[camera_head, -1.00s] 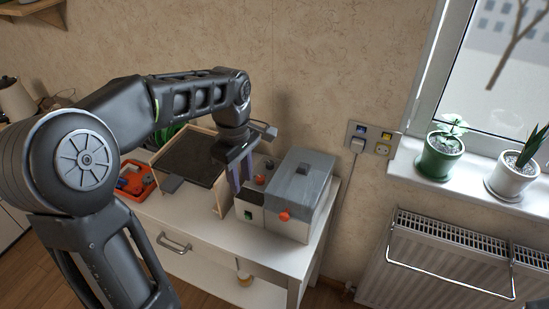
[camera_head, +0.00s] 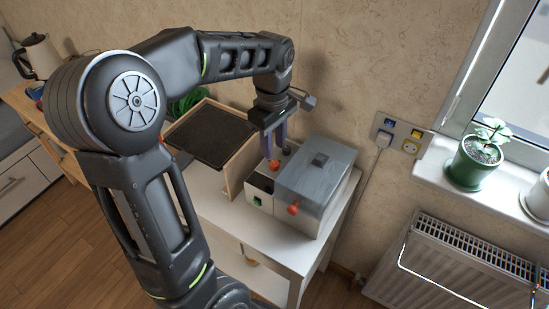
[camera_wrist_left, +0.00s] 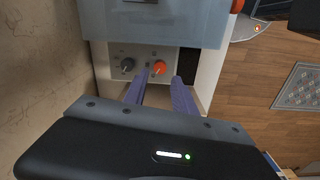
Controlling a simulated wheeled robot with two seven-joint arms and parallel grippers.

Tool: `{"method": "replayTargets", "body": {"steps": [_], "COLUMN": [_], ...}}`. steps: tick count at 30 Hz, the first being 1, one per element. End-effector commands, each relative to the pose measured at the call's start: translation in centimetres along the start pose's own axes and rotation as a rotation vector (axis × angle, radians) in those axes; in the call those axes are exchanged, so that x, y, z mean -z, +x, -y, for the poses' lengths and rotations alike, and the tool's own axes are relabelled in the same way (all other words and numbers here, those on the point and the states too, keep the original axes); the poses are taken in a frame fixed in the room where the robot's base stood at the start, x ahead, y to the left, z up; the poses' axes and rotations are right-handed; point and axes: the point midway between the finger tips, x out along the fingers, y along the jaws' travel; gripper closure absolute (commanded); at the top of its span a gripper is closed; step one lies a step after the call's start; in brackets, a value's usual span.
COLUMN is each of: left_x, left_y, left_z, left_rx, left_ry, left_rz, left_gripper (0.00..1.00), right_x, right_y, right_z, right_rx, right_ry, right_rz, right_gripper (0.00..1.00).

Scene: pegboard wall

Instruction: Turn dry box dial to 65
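The dry box (camera_head: 318,185) is a grey-lidded, pale box on the white cabinet, with an orange knob (camera_head: 293,209) on its front. Its small control panel (camera_wrist_left: 146,54) shows in the left wrist view with a dark dial (camera_wrist_left: 127,66) and an orange dial (camera_wrist_left: 159,68). My left gripper (camera_wrist_left: 161,76) is open, its two purple fingers pointing at the panel, one tip to each side of the orange dial. Contact cannot be told. In the head view the left gripper (camera_head: 274,153) is just above the orange dial (camera_head: 273,165). The dial's marks are too small to read.
An open box with a dark panel (camera_head: 210,135) stands left of the dry box. A wall socket (camera_head: 400,137) with a plug is to the right, above a radiator (camera_head: 465,265). A potted plant (camera_head: 476,165) stands on the sill.

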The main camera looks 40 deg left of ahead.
Motion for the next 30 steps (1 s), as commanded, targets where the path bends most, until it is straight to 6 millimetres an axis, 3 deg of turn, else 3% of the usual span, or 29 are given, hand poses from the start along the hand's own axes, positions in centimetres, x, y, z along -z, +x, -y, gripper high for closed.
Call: {"method": "replayTargets", "body": {"steps": [6,12,22,30], "left_x": [0.0,0.0,0.0,0.0], "left_y": [3.5,5.7,6.2,6.1], "left_z": [0.1,0.1,0.0,0.0], "left_rx": [0.005,0.003,0.000,0.000], "left_ry": [-0.001,-0.001,-0.001,0.000], "left_rz": [0.001,0.001,0.000,0.000], "left_gripper": [0.68,0.68,0.68,0.90], "right_x": [0.0,0.0,0.0,0.0], "right_y": [-0.3,-0.4,-0.4,-0.4], "right_z": [0.1,0.1,0.1,0.1], "right_rx": [0.000,-0.001,-0.001,-0.001], "right_ry": [0.000,0.001,0.001,0.001], "right_rz": [0.000,0.001,0.001,0.001], "right_gripper": [0.60,0.60,0.60,0.60]}}
